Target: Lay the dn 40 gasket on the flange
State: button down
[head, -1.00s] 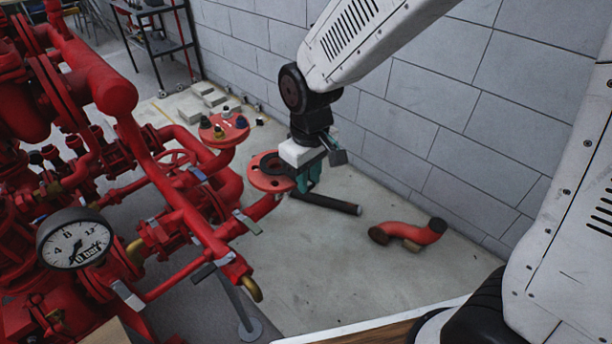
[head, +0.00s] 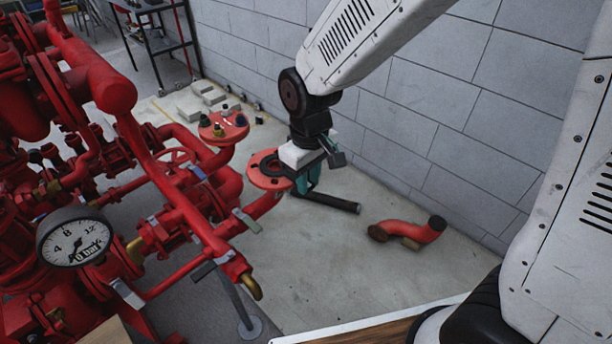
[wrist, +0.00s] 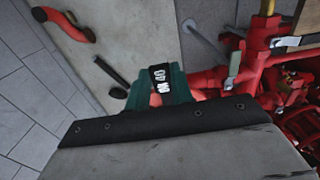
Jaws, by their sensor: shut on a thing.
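The open red flange (head: 265,182) faces up at the end of a red pipe in the head view, with a dark round area at its middle. My gripper (head: 304,186), with teal fingers, is at the flange's right edge. In the wrist view my gripper (wrist: 158,92) is shut on the dn 40 gasket (wrist: 160,78), of which a black part with white "DN 40" lettering shows between the fingers. The rest of the gasket is hidden there by my gripper body. I cannot tell whether the gasket touches the flange.
A second red flange (head: 224,130) with small coloured parts on it stands behind. A pressure gauge (head: 75,238) and red piping fill the left. A black bar (head: 335,202) and a red pipe elbow (head: 415,232) lie on the floor. A grey block wall (head: 450,110) rises behind my arm.

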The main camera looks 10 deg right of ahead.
jog(key=shift+f, duration=0.15)
jog(key=c, duration=1.1)
grip_release()
jog(key=shift+c, duration=0.2)
notch_tip(320, 180, up, 8)
jog(key=shift+f, duration=0.1)
jog(key=s+d+r+m, duration=0.3)
jog(key=s+d+r, duration=0.1)
jog(key=s+d, duration=0.4)
jog(key=s+d+r+m+t, duration=0.1)
jog(key=s+d+r+m, duration=0.2)
jog(key=s+d, duration=0.6)
notch_tip(320, 180, up, 2)
jog(key=shift+s+m, duration=0.4)
jog(key=shift+s, duration=0.4)
